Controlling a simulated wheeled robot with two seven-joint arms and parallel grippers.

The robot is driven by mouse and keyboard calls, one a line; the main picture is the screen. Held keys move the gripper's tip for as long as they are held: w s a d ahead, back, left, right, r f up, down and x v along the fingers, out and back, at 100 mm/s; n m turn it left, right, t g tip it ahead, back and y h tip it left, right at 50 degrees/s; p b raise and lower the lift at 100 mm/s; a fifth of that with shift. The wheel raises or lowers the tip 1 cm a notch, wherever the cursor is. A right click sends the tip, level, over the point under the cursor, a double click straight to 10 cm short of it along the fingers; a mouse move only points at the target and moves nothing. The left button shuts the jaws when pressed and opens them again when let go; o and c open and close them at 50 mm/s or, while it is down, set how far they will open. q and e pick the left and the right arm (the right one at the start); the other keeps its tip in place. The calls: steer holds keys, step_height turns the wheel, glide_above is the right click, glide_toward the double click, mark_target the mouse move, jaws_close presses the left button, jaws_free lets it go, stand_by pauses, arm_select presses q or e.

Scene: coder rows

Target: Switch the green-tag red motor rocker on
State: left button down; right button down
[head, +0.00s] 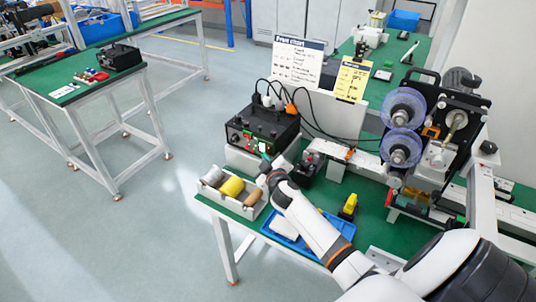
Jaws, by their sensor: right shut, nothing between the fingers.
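My right gripper (264,166) is shut and empty, just in front of and below the right part of that front. Whether it touches the panel cannot be told. My left gripper is not in view.
A grey bin (214,190) with yellow and tan rolls sits left of my right gripper. A blue tray (345,229) lies under my right forearm. A machine with clear reels (404,107) stands at right. Two sign cards (298,62) stand behind the box.

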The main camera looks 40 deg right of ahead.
steer(key=shift+w+d, duration=0.1)
steer(key=shift+d, duration=0.2)
stand_by(0.7)
steer(key=shift+a, duration=0.15)
steer(key=shift+s+a+r, duration=0.1)
steer(key=shift+s+a, duration=0.2)
steer(key=shift+a, duration=0.3)
steer(key=shift+s+a+r+p, duration=0.15)
steer(key=shift+s+a, duration=0.15)
steer(key=shift+a, duration=0.45)
steer(key=shift+s+a+r+p, duration=0.1)
steer(key=shift+s+a, duration=0.25)
steer(key=shift+a, duration=0.45)
steer(key=shift+s+a+r+p, duration=0.15)
steer(key=shift+s+a, duration=0.15)
steer(key=shift+a, duration=0.45)
